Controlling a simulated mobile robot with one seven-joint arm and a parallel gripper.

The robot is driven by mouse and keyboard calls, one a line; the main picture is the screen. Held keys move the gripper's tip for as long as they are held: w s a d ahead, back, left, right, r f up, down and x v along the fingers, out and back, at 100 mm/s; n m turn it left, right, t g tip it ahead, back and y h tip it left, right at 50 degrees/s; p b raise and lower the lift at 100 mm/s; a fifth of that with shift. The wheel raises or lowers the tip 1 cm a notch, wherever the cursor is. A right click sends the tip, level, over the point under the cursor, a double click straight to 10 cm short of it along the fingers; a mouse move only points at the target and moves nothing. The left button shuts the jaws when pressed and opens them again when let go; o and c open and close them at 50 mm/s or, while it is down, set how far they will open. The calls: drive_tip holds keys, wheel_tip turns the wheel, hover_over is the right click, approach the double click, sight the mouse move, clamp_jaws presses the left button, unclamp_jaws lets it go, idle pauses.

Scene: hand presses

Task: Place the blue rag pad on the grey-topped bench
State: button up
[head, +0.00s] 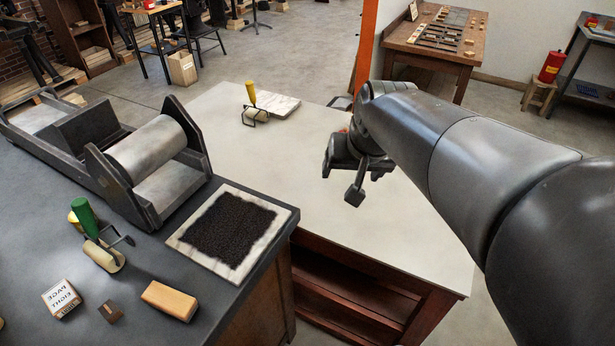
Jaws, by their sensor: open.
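I cannot make out a blue rag pad in the head view. The bench at the left has a dark grey top (225,305). A second bench, with a pale off-white top (265,178) and a reddish wooden base, stands beside it in the middle. My gripper (345,182) is over the pale top, right of the dark grey bench. It is open, and I see nothing between its fingers. The arm and gripper hide part of the pale top behind them.
The dark bench holds a roller press (145,150), an inked slab (232,228), a green-handled roller (90,225), a wooden block (169,300) and a small box (61,298). A yellow-handled roller (255,110) and a pale slab (278,103) lie at the pale bench's far end.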

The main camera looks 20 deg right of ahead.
drive_tip(key=s+a+n, duration=0.3)
drive_tip(key=s+a, duration=0.5)
drive_tip(key=s, duration=0.1)
drive_tip(key=shift+f+n+y, duration=0.15)
drive_tip(key=shift+n+y, duration=0.15)
